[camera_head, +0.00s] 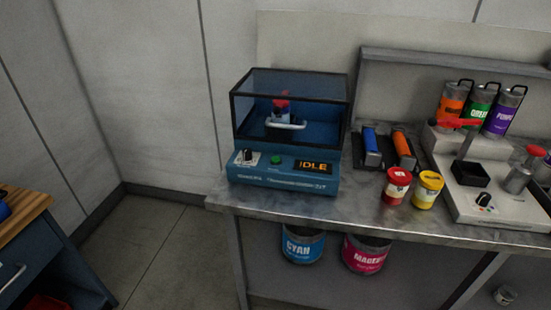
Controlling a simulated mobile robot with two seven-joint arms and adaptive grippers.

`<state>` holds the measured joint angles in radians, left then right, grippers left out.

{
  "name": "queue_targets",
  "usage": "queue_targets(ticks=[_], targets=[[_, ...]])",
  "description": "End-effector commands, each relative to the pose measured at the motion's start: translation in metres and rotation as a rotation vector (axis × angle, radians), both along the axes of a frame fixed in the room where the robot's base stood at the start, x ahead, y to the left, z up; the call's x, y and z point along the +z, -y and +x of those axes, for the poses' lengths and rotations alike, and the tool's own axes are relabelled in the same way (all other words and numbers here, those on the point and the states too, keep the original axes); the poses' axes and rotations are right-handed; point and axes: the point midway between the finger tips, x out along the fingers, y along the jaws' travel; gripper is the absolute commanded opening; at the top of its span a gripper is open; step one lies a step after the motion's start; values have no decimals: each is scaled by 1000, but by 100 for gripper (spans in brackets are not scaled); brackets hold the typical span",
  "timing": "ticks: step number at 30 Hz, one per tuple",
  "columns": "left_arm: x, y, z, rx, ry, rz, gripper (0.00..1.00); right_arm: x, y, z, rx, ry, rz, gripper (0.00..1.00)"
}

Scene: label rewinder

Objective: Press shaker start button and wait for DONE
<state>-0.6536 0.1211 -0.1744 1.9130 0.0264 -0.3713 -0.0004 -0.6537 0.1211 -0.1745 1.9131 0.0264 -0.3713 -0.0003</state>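The blue shaker (285,140) stands at the left end of the metal bench, with a dark-framed clear cover over its top. Its front panel has a green button (276,160), a knob (247,157) on a white plate, and a display (313,167) that reads IDLE in orange. A small container with a red top (282,103) is inside the cover, behind a light handle (286,124). Neither of my grippers is in view.
The metal bench (355,212) holds red (397,187) and yellow (428,190) cans, blue and orange cylinders on stands, and a dispenser machine (500,207). Cyan and magenta buckets (367,254) sit below. A wood-topped cabinet (20,212) stands left; open floor lies between.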

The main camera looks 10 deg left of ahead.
Motion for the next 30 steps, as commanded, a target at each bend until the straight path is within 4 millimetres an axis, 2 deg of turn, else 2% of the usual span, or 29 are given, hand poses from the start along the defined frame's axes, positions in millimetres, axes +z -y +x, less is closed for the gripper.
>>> queue_targets(ticks=[1, 2, 6, 30], targets=[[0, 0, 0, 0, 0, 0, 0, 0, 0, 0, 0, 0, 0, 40], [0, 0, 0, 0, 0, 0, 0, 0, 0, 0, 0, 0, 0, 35], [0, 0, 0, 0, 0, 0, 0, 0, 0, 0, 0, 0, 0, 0], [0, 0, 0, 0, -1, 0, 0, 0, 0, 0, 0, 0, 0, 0]])
